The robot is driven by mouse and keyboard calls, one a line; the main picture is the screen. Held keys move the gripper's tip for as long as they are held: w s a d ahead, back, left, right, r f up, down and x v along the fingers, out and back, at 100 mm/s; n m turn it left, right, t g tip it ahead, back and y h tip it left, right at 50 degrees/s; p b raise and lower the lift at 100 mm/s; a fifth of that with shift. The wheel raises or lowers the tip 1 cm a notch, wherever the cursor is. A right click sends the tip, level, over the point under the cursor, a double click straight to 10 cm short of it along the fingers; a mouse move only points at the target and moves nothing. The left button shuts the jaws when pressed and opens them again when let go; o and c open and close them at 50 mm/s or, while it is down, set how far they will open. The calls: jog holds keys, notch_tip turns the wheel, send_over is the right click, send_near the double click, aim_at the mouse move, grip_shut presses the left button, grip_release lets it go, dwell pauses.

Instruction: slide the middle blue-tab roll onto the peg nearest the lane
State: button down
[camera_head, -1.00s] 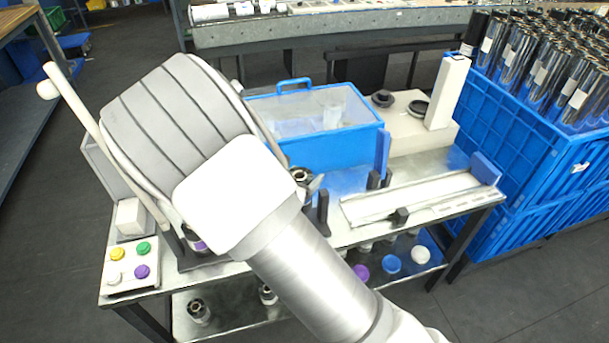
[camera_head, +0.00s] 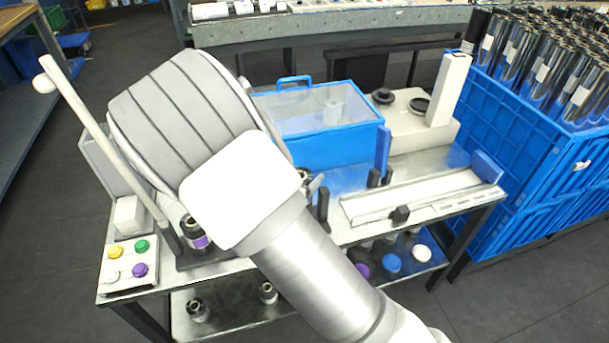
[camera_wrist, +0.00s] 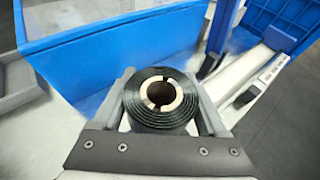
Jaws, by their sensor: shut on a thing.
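My gripper (camera_wrist: 158,88) is shut on a dark wound roll (camera_wrist: 160,120) with a pale core, one finger on each side of it. The open core faces the wrist camera. No coloured tab shows on the held roll. In the head view my arm hides the gripper and this roll. A roll with a purple tab (camera_head: 196,236) stands at the left of the metal table. The pale lane (camera_head: 425,198) runs along the right of the table. Short black uprights stand by its left end (camera_head: 323,204) and behind it (camera_head: 374,178); I cannot tell which is the named peg.
A blue bin with a clear top (camera_head: 335,150) stands at the table's back, close ahead in the wrist view (camera_wrist: 100,55). A button box (camera_head: 127,264) and a slanted pale lever (camera_head: 100,135) are at left. Blue crates (camera_head: 525,150) of shiny rolls stand at right.

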jog(key=shift+f+b, duration=1)
jog(key=shift+f, duration=0.2)
jog(key=shift+c, duration=1)
grip_release()
jog(key=shift+o, duration=1)
jog(key=shift+s+d, duration=0.1)
jog(key=p+v, duration=0.2)
jog(key=v, duration=1.5)
jog(key=shift+s+p, duration=0.15)
jog(key=shift+p, duration=0.2)
jog(key=shift+r, duration=0.1)
